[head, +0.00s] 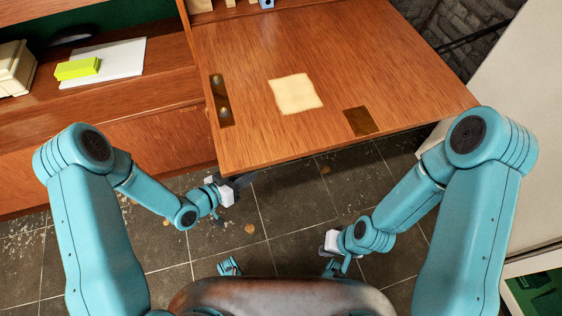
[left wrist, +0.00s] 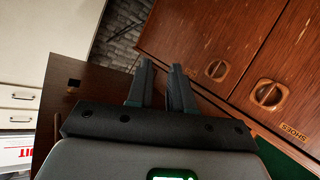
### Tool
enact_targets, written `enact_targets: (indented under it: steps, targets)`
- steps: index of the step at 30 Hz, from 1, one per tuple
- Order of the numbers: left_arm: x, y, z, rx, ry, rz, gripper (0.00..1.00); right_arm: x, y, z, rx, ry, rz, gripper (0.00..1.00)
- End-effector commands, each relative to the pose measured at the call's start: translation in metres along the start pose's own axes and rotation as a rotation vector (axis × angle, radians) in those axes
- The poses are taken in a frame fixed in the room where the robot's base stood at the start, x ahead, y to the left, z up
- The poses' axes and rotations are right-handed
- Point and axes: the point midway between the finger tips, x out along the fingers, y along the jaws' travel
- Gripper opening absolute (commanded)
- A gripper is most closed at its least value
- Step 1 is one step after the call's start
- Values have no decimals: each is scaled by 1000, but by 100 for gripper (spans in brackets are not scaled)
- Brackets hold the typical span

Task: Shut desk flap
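The desk flap (head: 330,70) is a wide brown wood panel, folded down and lying open and roughly level. My left gripper (head: 243,181) is just off the flap's near left corner, low by its front edge; I cannot tell whether it touches. In the left wrist view its two dark fingers (left wrist: 161,88) stand apart with nothing between them. A dark brown panel (left wrist: 65,100) beside them there is probably the flap. My right gripper (head: 331,241) is below and in front of the flap's near edge, away from it; its fingers are hardly visible.
A cream paper (head: 295,93), a dark square (head: 360,121) and a dark strip with round pieces (head: 221,100) lie on the flap. A yellow-green block (head: 77,68) rests on white sheets (head: 105,63) on the left shelf. Wooden doors with round handles (left wrist: 268,93) show in the wrist view.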

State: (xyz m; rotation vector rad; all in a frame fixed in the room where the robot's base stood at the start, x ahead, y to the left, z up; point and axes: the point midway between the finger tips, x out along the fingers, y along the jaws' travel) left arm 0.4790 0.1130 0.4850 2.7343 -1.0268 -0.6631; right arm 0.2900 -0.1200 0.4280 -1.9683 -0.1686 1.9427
Motion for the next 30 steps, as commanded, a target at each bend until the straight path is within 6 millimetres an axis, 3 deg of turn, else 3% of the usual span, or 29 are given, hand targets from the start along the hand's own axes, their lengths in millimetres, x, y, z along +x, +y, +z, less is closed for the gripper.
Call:
enact_targets:
  steps: [3, 6, 12, 15, 20, 30]
  targets:
    - [-12, 1, -36, 196, 270, 169, 21, 1, 0, 0, 0, 0, 0, 0]
    - [-39, 12, -53, 327, 463, 331, 21, 1, 0, 0, 0, 0, 0, 0]
    - [-88, 28, -55, 448, 668, 562, 21, 1, 0, 0, 0, 0, 0, 0]
    - [-98, 32, -54, 463, 699, 607, 21, 1, 0, 0, 0, 0, 0, 0]
    - [-88, 46, -63, 466, 704, 619, 21, 0, 0, 0, 0, 0, 0, 0]
    - [-39, 99, -99, 466, 702, 620, 21, 0, 0, 0, 0, 0, 0, 0]
